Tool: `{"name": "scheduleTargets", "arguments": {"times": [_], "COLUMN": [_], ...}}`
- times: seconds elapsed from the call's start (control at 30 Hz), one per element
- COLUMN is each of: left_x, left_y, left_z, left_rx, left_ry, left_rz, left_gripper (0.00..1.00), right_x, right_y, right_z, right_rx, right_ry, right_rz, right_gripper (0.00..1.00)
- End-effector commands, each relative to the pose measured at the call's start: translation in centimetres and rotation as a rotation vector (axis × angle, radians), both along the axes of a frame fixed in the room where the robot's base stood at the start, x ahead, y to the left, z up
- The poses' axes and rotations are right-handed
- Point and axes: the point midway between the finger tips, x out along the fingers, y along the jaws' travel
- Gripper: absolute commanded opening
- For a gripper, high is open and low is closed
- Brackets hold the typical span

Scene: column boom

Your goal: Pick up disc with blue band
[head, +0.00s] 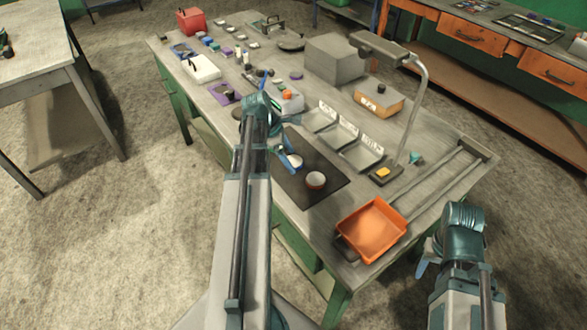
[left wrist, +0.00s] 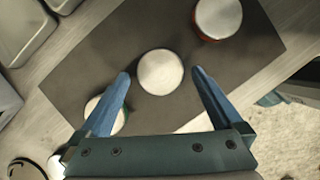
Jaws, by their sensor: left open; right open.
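Several pale-topped discs lie on the dark mat (head: 325,167). One disc (left wrist: 160,72) sits between my left fingertips in the left wrist view; its band is hard to see from above. In the head view a pale disc (head: 295,160) beside my left gripper (head: 286,158) seems to be the same one, with a bluish edge. A disc with a red band (head: 315,180) lies nearer; it also shows in the left wrist view (left wrist: 218,18). A third disc (left wrist: 92,104) is partly hidden by a finger. My left gripper is open and empty, above the mat. My right gripper (head: 422,268) is open, off the table's right corner.
An orange tray (head: 372,229) stands at the table's near right corner. Grey bins (head: 361,155), a lamp (head: 421,85) and a grey box (head: 334,58) stand beyond the mat. The mat's near part is clear.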

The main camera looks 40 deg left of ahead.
Motion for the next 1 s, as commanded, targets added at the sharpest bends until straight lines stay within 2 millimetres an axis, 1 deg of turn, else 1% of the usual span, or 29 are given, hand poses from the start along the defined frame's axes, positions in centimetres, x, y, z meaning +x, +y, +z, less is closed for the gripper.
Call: {"name": "scheduleTargets", "arguments": {"times": [0.03,0.27,0.37,0.5,0.77,0.8,0.83,1.0], "left_x": [0.11,0.13,0.13,0.12,0.12,0.12,0.12,0.14], "left_y": [-0.12,-0.17,-0.16,-0.15,-0.14,-0.14,-0.14,-0.14], "left_z": [-0.57,-0.37,-0.37,-0.36,-0.37,-0.37,-0.37,-0.35], "left_rx": [0.0,0.0,0.0,0.0,0.0,0.0,0.0,-0.001], "left_ry": [0.0,0.0,0.0,0.0,0.0,0.0,0.0,-0.001], "left_rz": [-0.001,0.0,0.0,0.0,0.0,0.0,0.0,0.0], "left_gripper": [1.0,1.0,0.84,0.59,0.12,0.05,0.0,0.0], "right_x": [0.0,0.0,0.0,0.0,0.0,0.0,0.0,0.0], "right_y": [-0.01,0.0,0.0,0.0,0.0,0.0,0.0,0.0], "right_z": [-0.57,-0.36,-0.36,-0.36,-0.37,-0.37,-0.37,-0.36], "right_rx": [0.0,0.0,0.0,0.0,0.0,0.0,0.0,0.0], "right_ry": [0.0,0.0,0.0,0.0,0.0,0.0,0.0,0.0], "right_rz": [0.0,0.0,0.0,0.0,0.0,0.0,0.0,0.0], "right_gripper": [0.5,0.5,0.5,0.5,0.5,0.5,0.5,0.5]}}
